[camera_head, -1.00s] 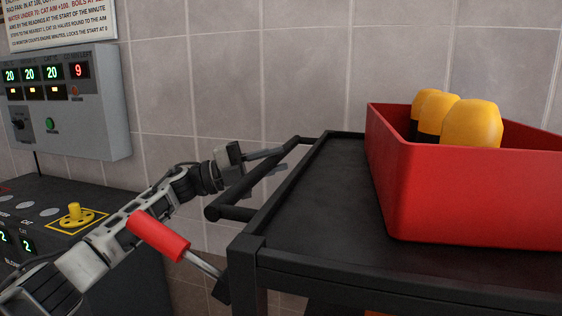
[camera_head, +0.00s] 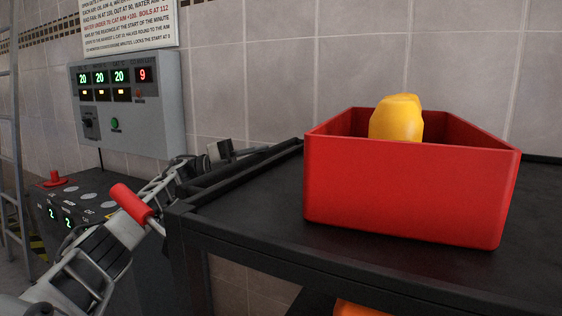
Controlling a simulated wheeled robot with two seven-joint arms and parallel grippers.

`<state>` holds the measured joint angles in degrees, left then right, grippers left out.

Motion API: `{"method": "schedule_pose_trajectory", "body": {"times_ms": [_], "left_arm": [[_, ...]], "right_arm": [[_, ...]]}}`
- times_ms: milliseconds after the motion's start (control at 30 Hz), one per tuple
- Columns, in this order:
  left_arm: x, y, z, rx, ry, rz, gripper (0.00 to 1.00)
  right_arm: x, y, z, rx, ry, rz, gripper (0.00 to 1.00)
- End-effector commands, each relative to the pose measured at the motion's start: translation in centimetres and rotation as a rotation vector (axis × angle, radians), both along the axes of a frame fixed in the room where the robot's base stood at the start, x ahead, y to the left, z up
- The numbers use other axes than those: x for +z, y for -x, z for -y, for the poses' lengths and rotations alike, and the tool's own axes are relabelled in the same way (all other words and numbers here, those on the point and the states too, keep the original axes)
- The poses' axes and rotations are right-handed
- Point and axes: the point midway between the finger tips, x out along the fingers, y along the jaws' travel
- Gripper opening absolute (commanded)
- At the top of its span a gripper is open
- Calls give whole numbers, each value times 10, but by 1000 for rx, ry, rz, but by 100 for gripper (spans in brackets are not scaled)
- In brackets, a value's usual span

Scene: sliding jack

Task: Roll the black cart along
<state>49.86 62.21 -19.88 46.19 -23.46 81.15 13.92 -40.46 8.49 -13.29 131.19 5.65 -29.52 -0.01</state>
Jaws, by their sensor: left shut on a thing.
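The black cart (camera_head: 250,215) fills the right half of the head view, with a flat top, a raised rim and a push handle (camera_head: 225,172) along its left side. My left arm comes in from the lower left. My left gripper (camera_head: 243,153) is at the far part of the handle and is shut on it; the fingers are partly hidden by the rim and handle. My right gripper is not in view.
A red bin (camera_head: 400,195) with a yellow-topped thing (camera_head: 397,118) stands on the cart. Something orange (camera_head: 358,309) is on a lower level. A grey control box (camera_head: 128,105) hangs on the tiled wall. A dark console (camera_head: 75,205) with a red knob and a ladder (camera_head: 12,140) are left.

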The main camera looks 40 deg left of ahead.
Motion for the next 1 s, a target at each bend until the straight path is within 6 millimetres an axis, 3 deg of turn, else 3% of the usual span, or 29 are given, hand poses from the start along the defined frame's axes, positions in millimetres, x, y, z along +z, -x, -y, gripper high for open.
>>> {"method": "schedule_pose_trajectory", "body": {"times_ms": [167, 533, 567, 633, 1000], "left_arm": [[1, 6, -12, 15, 0, 2, 0], [1, 7, -14, 16, 1, 3, 0], [1, 7, -14, 16, 1, 3, 24], [1, 7, -14, 16, 0, 2, 43], [-1, 10, -18, 13, 1, 0, 43]], "right_arm": [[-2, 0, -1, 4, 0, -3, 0], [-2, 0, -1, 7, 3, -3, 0], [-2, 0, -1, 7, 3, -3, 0], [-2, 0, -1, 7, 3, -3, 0], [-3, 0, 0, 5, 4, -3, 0]]}}
